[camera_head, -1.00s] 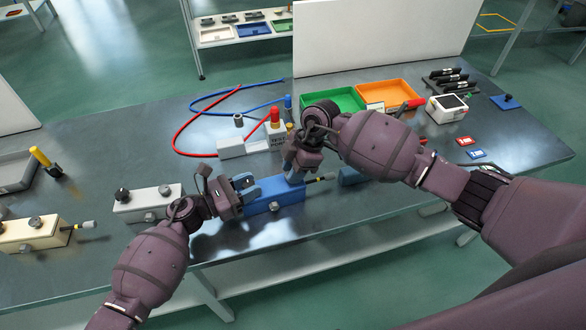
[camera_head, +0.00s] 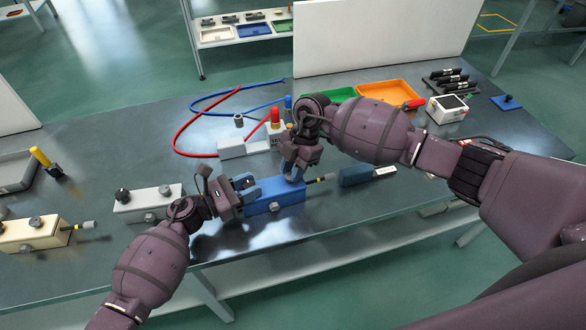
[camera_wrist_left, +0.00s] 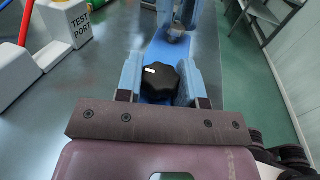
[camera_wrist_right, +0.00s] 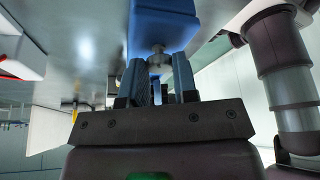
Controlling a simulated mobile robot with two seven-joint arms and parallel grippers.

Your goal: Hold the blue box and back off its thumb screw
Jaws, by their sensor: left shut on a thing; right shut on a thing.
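The blue box (camera_head: 285,197) lies on the grey table at the centre, with a silver knob (camera_head: 275,207) on its front side and a black-tipped stem at its right end. My left gripper (camera_head: 243,190) is shut on the box's left end. In the left wrist view its fingers (camera_wrist_left: 160,85) stand either side of the box, with a black knob (camera_wrist_left: 160,79) on the box between them. My right gripper (camera_head: 294,175) is at the box's right part, shut on the silver thumb screw (camera_wrist_right: 158,60), which shows between its fingers in the right wrist view. The fingers partly hide it.
A white box (camera_head: 150,202) and a cream box (camera_head: 35,232) with knobs stand to the left. A dark blue block (camera_head: 358,176) lies to the right. Behind are a white test port block (camera_head: 232,148), hoses, and green and orange trays (camera_head: 390,92).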

